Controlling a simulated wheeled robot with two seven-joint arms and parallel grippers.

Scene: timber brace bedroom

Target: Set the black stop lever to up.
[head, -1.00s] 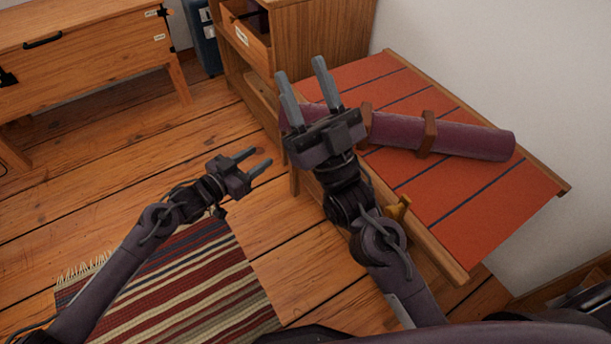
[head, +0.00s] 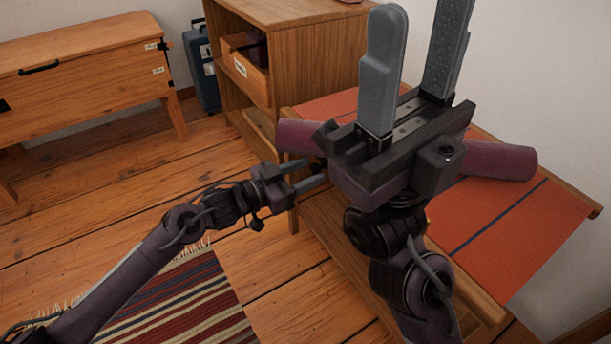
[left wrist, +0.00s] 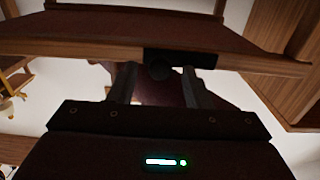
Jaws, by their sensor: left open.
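In the left wrist view, a dark block with a rounded end (left wrist: 190,59) sits against the wooden edge, just beyond my fingertips. It looks like the black stop lever, but its setting cannot be told. In the head view I cannot make out the lever. My left gripper (head: 315,173) is open, its fingers at the near left side of the bench with the orange striped top (head: 520,225). The left wrist view shows its two fingers apart (left wrist: 159,74), with the dark part between or just behind their tips; contact is unclear. My right gripper (head: 420,25) is open and empty, raised large before the camera.
A purple roll (head: 505,160) lies on the bench, partly hidden by my right gripper. A wooden shelf unit (head: 310,45) stands behind, with a blue suitcase (head: 203,70) and a wooden chest (head: 85,70) to the left. A striped rug (head: 185,305) lies on the floor.

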